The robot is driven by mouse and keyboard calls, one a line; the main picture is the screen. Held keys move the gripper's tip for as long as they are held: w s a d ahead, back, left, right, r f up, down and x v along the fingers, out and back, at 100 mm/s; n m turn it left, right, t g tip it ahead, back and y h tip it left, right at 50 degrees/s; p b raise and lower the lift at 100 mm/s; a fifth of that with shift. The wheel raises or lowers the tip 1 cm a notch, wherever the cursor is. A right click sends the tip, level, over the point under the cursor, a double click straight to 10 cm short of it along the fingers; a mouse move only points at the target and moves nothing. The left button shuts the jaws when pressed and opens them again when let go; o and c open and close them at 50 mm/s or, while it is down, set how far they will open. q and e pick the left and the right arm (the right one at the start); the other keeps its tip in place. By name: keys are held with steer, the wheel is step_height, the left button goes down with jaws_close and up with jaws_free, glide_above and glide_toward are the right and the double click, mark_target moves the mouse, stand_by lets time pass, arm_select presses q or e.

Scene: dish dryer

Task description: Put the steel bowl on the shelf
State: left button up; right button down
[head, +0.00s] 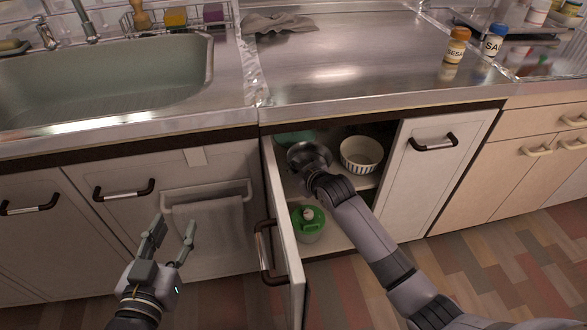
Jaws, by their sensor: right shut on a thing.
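The steel bowl (306,152) is inside the open cabinet, at the left end of the upper shelf. My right gripper (315,173) reaches in from the front and is shut on the bowl; its fingertips are mostly hidden. Whether the bowl touches the shelf (350,184) is hard to tell. My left gripper (172,236) is open and empty, low in front of the left cabinet doors and the hanging towel.
A striped white bowl (361,155) stands on the shelf right of the steel bowl. A green item (293,138) is behind it. A green-topped container (308,220) is below. The open door (283,235) stands left of my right arm.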

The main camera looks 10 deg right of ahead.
steer(key=c, duration=1.7)
jaws_free()
steer(key=shift+r, duration=0.1)
